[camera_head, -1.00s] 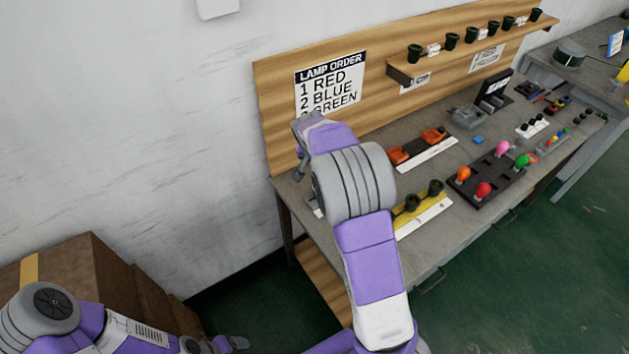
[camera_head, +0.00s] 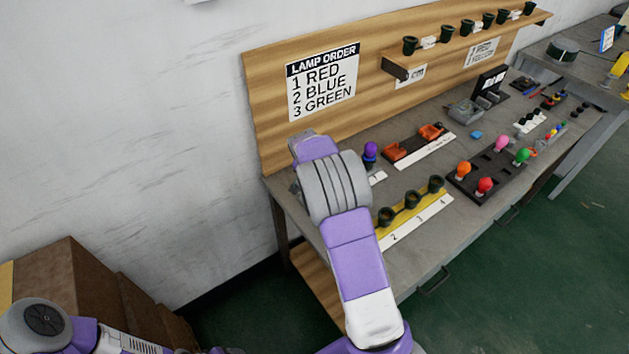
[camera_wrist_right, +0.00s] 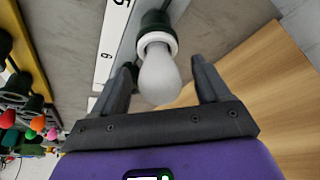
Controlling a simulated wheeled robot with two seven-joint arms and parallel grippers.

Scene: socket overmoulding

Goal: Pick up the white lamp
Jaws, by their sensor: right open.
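The white lamp (camera_wrist_right: 160,80) shows in the right wrist view, its base in a dark green socket (camera_wrist_right: 155,24) with a white ring. My right gripper (camera_wrist_right: 163,67) is open, with one finger on each side of the bulb. A gap shows at the right finger; at the left finger contact is hard to judge. In the head view my right arm hides the white lamp and the right gripper. Only part of my left arm shows at the lower left, and its gripper is out of the picture.
The bench holds a purple lamp (camera_head: 370,152), a yellow rack of dark sockets (camera_head: 411,200) and a black tray (camera_head: 462,185) of coloured lamps. Orange blocks (camera_head: 396,151) lie behind. The lamp order sign (camera_head: 322,82) lists red, blue, green. A wooden backboard (camera_wrist_right: 265,85) stands close to the right finger.

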